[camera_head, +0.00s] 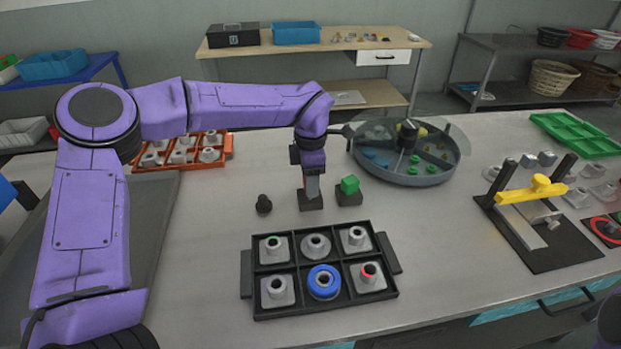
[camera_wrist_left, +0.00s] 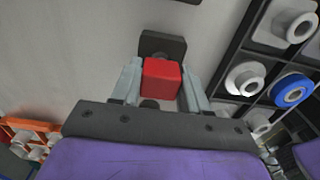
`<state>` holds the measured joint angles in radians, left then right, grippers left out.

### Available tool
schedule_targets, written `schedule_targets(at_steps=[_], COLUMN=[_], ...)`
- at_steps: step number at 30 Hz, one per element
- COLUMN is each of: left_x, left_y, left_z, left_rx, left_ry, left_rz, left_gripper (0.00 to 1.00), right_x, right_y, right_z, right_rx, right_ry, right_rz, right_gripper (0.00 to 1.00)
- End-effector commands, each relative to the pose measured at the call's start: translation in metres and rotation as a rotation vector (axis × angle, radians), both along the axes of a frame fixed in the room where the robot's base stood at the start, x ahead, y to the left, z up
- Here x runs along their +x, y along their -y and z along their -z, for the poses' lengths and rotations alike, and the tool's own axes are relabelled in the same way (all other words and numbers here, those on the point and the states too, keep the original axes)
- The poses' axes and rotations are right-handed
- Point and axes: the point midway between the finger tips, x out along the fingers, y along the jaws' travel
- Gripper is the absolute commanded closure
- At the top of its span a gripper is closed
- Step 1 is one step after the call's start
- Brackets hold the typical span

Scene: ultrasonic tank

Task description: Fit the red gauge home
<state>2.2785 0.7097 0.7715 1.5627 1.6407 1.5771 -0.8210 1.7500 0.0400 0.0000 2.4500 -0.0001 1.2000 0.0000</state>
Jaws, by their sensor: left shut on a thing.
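My left gripper (camera_head: 312,190) points down over the table behind the black tray. In the left wrist view its two grey fingers (camera_wrist_left: 162,85) are shut on the sides of a red block, the red gauge (camera_wrist_left: 162,78). A dark square base (camera_head: 311,202) lies under the fingertips; whether the gauge touches it is hard to tell. The black tray (camera_head: 249,282) holds grey flanged parts with bores. Its front right part (camera_head: 368,275) has a red ring, its back left one (camera_head: 271,246) a green ring. My right gripper is not in view.
A green block (camera_head: 350,184) on a dark base stands just right of my left gripper. A small black knob (camera_head: 264,204) stands to its left. A round compartmented tank (camera_head: 407,165) is behind right; a yellow clamp fixture (camera_head: 535,190) is farther right. Bare table lies between.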

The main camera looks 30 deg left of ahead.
Motion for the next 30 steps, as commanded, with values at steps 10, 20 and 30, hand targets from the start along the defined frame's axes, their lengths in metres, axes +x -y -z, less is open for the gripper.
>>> schedule_targets(at_steps=[10, 20, 30], left_x=[-0.0007, -0.0007, -0.0008], left_y=[0.0001, 0.0002, 0.0001], left_z=[-0.0003, 0.0013, 0.0062], left_rx=[-0.001, 0.0, -0.001], left_ry=[0.001, 0.0, -0.001], left_rz=[-0.001, -0.001, -0.001], left_gripper=[0.87, 0.87, 0.87], right_x=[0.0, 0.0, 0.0], right_y=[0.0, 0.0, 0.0], right_z=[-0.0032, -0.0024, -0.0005], right_rx=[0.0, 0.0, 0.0], right_ry=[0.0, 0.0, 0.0], right_rz=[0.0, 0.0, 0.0], right_gripper=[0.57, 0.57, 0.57])
